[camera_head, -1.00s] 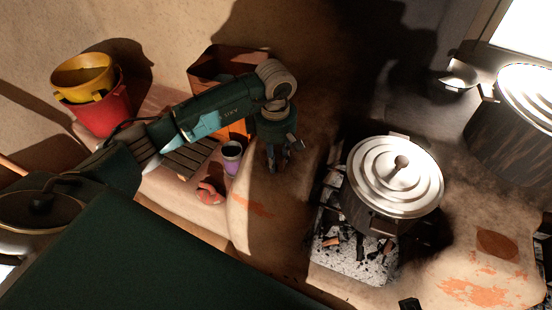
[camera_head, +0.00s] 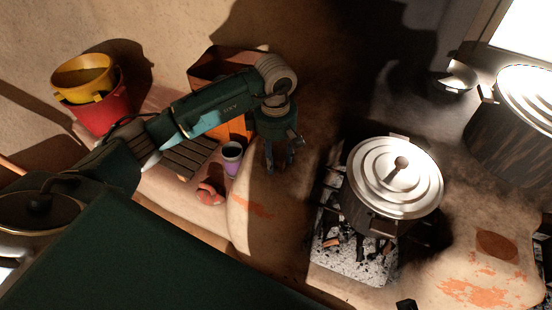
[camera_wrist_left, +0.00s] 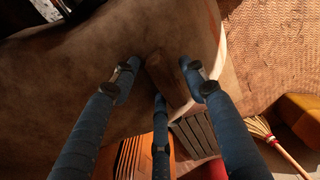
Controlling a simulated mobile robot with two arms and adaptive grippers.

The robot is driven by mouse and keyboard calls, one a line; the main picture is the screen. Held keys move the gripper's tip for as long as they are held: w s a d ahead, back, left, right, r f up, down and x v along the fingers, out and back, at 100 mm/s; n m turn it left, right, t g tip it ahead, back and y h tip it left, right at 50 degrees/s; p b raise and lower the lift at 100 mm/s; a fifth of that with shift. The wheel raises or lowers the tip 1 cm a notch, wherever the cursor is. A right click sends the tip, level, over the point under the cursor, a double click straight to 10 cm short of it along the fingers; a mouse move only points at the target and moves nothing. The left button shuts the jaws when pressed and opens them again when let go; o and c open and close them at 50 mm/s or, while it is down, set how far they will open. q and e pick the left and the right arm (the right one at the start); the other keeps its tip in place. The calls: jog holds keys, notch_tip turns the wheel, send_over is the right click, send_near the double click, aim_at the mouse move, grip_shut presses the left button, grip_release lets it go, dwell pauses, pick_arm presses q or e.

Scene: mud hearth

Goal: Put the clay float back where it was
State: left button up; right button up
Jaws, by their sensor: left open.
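My left gripper (camera_head: 280,168) is open above the mud hearth, left of the lidded pot. In the left wrist view its blue fingers (camera_wrist_left: 162,80) spread around a brown, wedge-like block (camera_wrist_left: 170,78) that looks wooden and may be the clay float. The block is at the mud surface between the fingertips, and I cannot tell whether any finger touches it. In the head view I cannot make the block out near the gripper. A small terracotta-coloured piece (camera_head: 211,191) lies on the ledge; its kind is unclear.
A lidded pot (camera_head: 394,178) stands on the hearth over charcoal, right of my gripper. A purple cup (camera_head: 232,158), a slatted wooden rack (camera_head: 185,159) and an orange box (camera_head: 238,128) are close on the left. A broom (camera_wrist_left: 265,131) shows in the wrist view.

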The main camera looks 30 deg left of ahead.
aim_at(276, 156)
pick_arm(q)
notch_tip(276, 156, up, 11)
jog(key=p, duration=0.1)
jog(key=shift+f, duration=0.2)
pick_arm(e)
notch_tip(276, 156, down, 5)
jog(key=shift+f, duration=0.1)
